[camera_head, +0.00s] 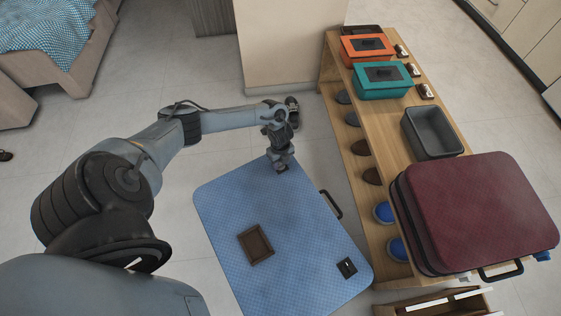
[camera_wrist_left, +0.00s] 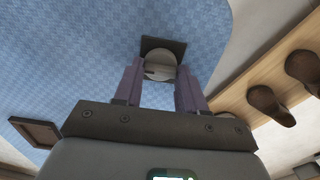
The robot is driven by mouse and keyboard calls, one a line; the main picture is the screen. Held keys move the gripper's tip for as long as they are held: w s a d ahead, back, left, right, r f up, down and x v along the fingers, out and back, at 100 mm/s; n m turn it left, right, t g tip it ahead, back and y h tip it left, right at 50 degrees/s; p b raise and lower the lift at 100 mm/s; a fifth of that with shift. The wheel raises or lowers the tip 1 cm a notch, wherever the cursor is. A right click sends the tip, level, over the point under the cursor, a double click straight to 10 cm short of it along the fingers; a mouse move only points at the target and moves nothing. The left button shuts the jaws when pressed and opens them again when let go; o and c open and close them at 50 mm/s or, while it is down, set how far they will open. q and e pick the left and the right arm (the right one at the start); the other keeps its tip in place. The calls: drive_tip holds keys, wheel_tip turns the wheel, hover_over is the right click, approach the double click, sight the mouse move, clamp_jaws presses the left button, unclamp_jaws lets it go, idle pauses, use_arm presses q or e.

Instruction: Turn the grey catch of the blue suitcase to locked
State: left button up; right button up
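The blue suitcase (camera_head: 275,215) lies flat on the floor, lid up. Its grey catch (camera_wrist_left: 160,64) is a round knob on a dark square plate (camera_wrist_left: 177,44) in the left wrist view. My left gripper (camera_head: 282,168) is at the suitcase's far end and hides the catch in the head view. In the wrist view, the fingers of this left gripper (camera_wrist_left: 158,78) stand on both sides of the knob, very close to it. I cannot tell whether they touch it. My right gripper is not in view.
A brown frame (camera_head: 255,245) and a small dark plate (camera_head: 346,267) are on the lid. A wooden bench (camera_head: 393,150) stands right of the suitcase, carrying an orange case (camera_head: 350,49), a teal case (camera_head: 370,91), a grey bin (camera_head: 432,133) and a maroon suitcase (camera_head: 475,205). Shoes sit below.

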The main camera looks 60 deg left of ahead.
use_arm(q)
drive_tip(key=c, duration=0.5)
drive_tip(key=shift+m, duration=0.3)
drive_tip(key=m, duration=1)
drive_tip(key=shift+m, duration=0.3)
drive_tip(key=m, duration=0.2)
drive_tip(key=shift+a+m+b, duration=0.1)
drive_tip(key=shift+m+b, duration=0.2)
drive_tip(key=shift+m, duration=0.1)
drive_tip(key=shift+s+m+b, duration=0.1)
drive_tip(key=shift+m+b, duration=0.2)
drive_tip(key=shift+m, duration=1.6)
